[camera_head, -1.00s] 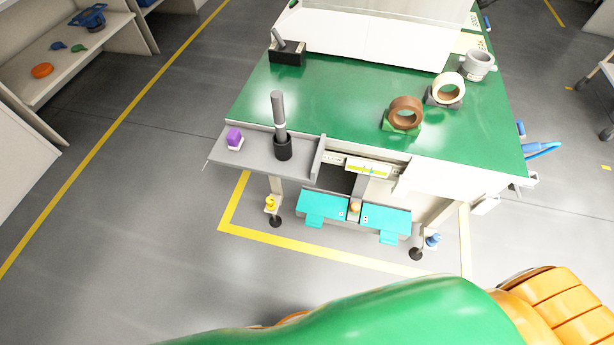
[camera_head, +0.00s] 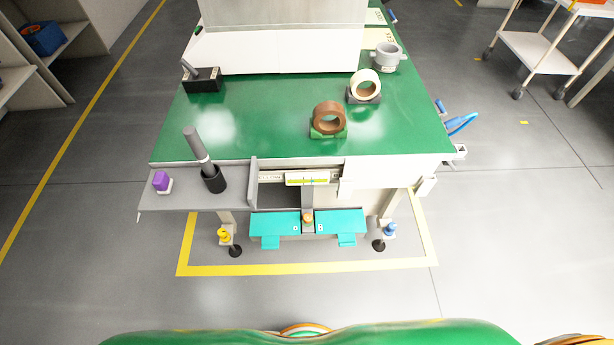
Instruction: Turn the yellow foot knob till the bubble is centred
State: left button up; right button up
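The yellow foot knob (camera_head: 224,234) sits low on the table's front left leg, above a black foot pad. The spirit level (camera_head: 307,179) is a yellow-green strip on the table's front edge. Its bubble is too small to place surely. A blue foot knob (camera_head: 390,230) is on the front right leg. Neither of my grippers shows. Only green and orange parts of my own body show along the bottom edge, well apart from the knob.
A grey side shelf (camera_head: 190,197) with a dark cylinder holder (camera_head: 214,180) and purple-topped block (camera_head: 162,182) juts out above the yellow knob. Teal pedals (camera_head: 275,226) stand between the legs. Yellow floor tape (camera_head: 300,269) runs in front. The floor before the table is clear.

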aim_at(221, 233)
jog(key=i+j+u, duration=0.1)
jog(key=u, duration=0.9)
jog(key=j, duration=0.1)
